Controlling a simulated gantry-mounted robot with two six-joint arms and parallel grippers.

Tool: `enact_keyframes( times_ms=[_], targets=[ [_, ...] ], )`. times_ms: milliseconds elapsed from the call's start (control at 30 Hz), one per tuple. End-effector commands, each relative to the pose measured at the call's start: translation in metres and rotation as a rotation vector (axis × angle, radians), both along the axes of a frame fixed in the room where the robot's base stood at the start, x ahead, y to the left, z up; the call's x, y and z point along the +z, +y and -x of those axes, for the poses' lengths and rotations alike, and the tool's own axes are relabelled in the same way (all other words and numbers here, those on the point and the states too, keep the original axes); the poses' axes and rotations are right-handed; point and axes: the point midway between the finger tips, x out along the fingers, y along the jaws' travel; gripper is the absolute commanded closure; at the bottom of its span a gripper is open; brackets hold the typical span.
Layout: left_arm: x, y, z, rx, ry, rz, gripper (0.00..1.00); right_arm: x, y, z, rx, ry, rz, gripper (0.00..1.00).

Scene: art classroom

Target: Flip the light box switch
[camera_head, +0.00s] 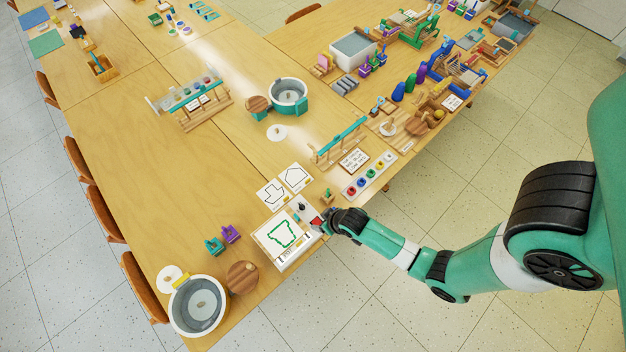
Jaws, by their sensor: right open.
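The light box (267,244) is a white, flat box near the front edge of the table, with a green outline shape on its top. Small dark and red parts (305,211) show at its right side; I cannot tell which of them is the switch. My right gripper (322,225) is at the right edge of the light box, beside these parts. It is open; its fingertips are small here and partly hidden by the wrist, and I cannot tell whether they touch anything. My left gripper is not in view.
Two outline cards (295,177) lie behind the light box. A paint tray (369,176) stands to the right. A round wooden board (242,277) and a grey-white tub (198,306) stand to the left.

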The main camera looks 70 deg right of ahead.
Motion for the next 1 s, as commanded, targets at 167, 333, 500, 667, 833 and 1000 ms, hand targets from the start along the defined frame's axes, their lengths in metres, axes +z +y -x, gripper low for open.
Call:
enact_keyframes(
  times_ms=[167, 333, 500, 667, 833, 1000],
  targets=[
    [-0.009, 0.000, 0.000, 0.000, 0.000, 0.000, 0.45, -0.024, 0.000, 0.036, -0.043, 0.053, -0.018, 0.30],
    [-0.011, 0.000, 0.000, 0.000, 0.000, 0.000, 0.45, -0.029, -0.001, 0.033, -0.042, 0.051, -0.018, 0.30],
    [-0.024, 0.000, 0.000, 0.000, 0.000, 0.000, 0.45, -0.057, -0.007, 0.022, -0.042, 0.050, -0.017, 0.30],
    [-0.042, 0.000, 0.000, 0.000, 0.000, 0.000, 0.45, -0.093, -0.013, 0.010, -0.042, 0.050, -0.017, 0.30],
    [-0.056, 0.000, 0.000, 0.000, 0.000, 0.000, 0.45, -0.120, -0.019, -0.001, -0.042, 0.047, -0.017, 0.30],
    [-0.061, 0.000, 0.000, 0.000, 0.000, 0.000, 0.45, -0.129, -0.021, -0.006, -0.042, 0.047, -0.017, 0.30]
  ],
)
